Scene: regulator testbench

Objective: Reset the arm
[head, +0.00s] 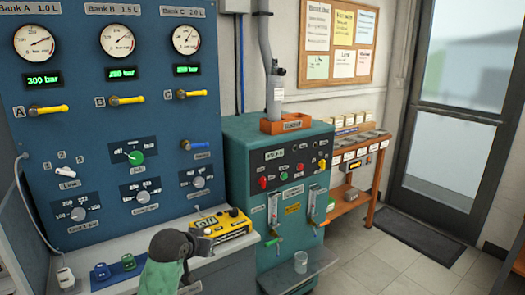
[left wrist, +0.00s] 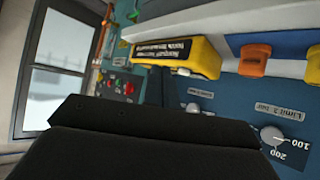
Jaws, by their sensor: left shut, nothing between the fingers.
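My left arm comes up from the bottom of the head view, with a green link and a dark wrist. My left gripper (head: 205,244) is beside the front left of a yellow handheld device (head: 228,232) on the grey bench ledge. The gripper is shut and empty. In the left wrist view its dark body fills the lower part, and the yellow device (left wrist: 175,52) appears above it with a black label. I cannot tell whether gripper and device touch. My right gripper is not in view.
A blue panel (head: 75,125) with gauges, yellow levers and knobs stands behind the ledge. Blue and green small items (head: 128,262) lie on the ledge. A teal cabinet (head: 245,160) stands to the right, with a clear cup (head: 301,262) on its shelf.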

